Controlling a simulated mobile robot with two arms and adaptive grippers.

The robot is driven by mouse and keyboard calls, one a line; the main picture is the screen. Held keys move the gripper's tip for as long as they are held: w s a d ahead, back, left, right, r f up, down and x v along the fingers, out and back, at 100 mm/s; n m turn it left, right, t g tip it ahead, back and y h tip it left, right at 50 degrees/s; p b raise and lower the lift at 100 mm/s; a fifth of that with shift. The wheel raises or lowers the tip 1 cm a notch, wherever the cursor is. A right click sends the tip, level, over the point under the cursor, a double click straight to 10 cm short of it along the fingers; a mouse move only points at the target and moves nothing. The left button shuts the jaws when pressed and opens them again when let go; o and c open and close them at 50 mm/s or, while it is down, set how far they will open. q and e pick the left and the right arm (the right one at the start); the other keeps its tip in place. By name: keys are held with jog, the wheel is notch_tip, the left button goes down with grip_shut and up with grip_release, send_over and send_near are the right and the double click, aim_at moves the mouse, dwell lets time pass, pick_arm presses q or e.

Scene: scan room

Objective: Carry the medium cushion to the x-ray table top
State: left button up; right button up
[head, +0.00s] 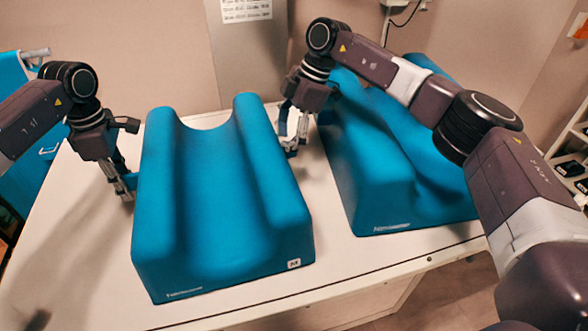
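Two blue grooved cushions lie on a white table top (75,265) in the head view. The right cushion (385,160) is partly behind my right arm. My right gripper (291,145) points down by that cushion's right side, in the gap between both cushions. Contact and finger opening are unclear at both.
A blue padded item with a metal rail (30,55) stands at the far left. Shelves (570,165) stand at the right edge. The table's front left is bare.

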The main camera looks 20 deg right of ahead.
jog(key=shift+f, duration=0.1)
jog(key=shift+d, duration=0.15)
pick_arm(q)
notch_tip(320, 180, up, 6)
jog(key=shift+f, duration=0.15)
pick_arm(e)
jog(key=v, duration=1.2)
pick_arm(q)
jog(key=shift+d, duration=0.1)
jog(key=shift+s, duration=0.1)
